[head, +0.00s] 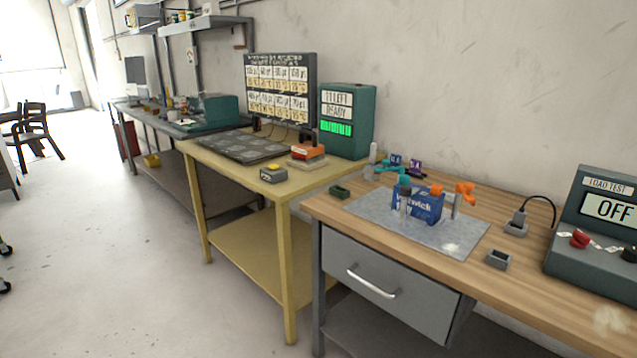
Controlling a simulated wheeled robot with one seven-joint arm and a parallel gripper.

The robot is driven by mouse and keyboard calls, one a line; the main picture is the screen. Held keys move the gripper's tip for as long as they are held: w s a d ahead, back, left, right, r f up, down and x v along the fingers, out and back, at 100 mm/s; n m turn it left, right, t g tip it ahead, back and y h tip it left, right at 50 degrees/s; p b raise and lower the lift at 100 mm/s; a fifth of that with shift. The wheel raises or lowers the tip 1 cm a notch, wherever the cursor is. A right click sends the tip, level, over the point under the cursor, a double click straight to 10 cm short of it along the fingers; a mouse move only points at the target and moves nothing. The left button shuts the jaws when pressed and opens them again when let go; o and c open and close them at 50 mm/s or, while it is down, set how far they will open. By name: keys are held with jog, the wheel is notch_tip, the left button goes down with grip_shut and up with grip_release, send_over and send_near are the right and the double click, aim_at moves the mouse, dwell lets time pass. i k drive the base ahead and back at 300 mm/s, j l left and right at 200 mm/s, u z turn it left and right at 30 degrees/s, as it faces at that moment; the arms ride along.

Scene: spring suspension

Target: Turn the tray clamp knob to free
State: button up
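I cannot make out for certain which part is the tray clamp knob. A dark flat panel (238,146), perhaps a tray, lies on the yellow bench (203,160). On the wooden bench at right, a load test box (590,255) reads OFF and has a red knob (580,239) and a dark knob (629,255). My gripper is not in view.
A grey mat (465,238) on the wooden bench (530,275) holds a blue block (425,208) and orange-topped posts. The floor at left (110,260) is mostly clear.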

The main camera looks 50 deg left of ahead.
aim_at(405, 191)
jog(key=u, duration=1.35)
jog(key=i+l, duration=0.15)
jog(key=i, duration=0.4)
jog(key=i+l+u, duration=0.1)
jog(key=i, duration=0.4)
jog(key=l, duration=0.1)
